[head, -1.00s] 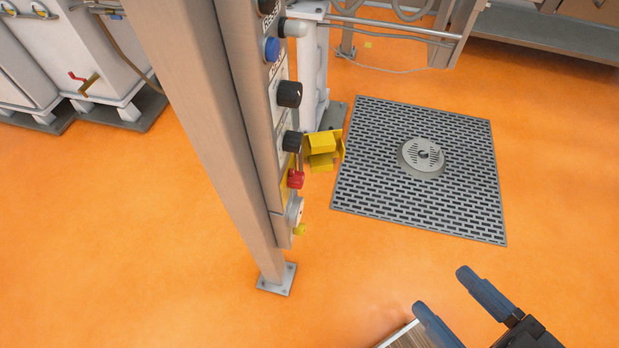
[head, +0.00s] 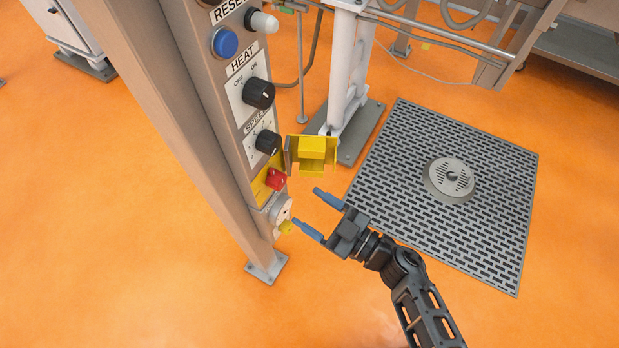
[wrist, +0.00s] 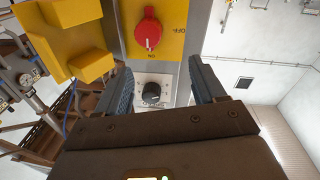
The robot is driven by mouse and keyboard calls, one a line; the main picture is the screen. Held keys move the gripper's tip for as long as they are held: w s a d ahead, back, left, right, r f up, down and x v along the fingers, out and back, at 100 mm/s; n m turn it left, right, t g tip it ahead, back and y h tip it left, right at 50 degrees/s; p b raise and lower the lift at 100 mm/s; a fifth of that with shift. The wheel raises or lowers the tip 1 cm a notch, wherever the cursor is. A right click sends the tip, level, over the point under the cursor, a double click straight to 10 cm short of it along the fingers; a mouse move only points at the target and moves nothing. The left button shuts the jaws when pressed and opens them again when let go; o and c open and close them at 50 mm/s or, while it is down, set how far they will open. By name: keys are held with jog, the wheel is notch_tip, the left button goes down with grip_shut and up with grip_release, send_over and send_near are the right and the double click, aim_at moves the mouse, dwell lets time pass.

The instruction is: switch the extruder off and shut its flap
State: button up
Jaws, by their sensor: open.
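The extruder's red rotary switch (head: 276,180) sits on a yellow plate low on the control column. In the wrist view, the red switch (wrist: 148,34) is ahead of my fingers; its white mark points down toward a small label that seems to read ON, with OFF to the right. The yellow flap (head: 311,150) stands open, swung out to the right of the column; it also fills the upper left of the wrist view (wrist: 75,45). My gripper (head: 304,206) is open and empty, below and right of the switch, apparently touching nothing.
Above the switch are the black SPEED knob (head: 267,142), the black HEAT knob (head: 258,94) and a blue button (head: 225,42). A round socket with a yellow piece (head: 282,215) is below, close to one fingertip. A floor grate (head: 400,200) lies right; orange floor is clear in front.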

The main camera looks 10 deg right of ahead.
aim_at(283, 184)
jog(key=shift+n+g+y, duration=0.3)
jog(key=shift+n+g, duration=0.3)
jog(key=shift+g, duration=0.2)
jog(key=shift+w+a+f+b, duration=0.1)
jog(key=shift+w+a+f, duration=0.1)
jog(key=shift+w+a, duration=0.95)
jog(key=shift+w+a+f+b, duration=0.2)
jog(key=shift+w+a, duration=0.4)
jog(key=shift+w, duration=0.9)
jog(key=shift+w+a+f+b, duration=0.1)
jog(key=shift+w+a+f, duration=0.15)
jog(key=shift+w+a, duration=0.9)
jog(key=shift+w+d, duration=0.2)
jog(key=shift+d, duration=0.05)
jog(key=shift+c, duration=0.4)
jog(key=c, duration=1)
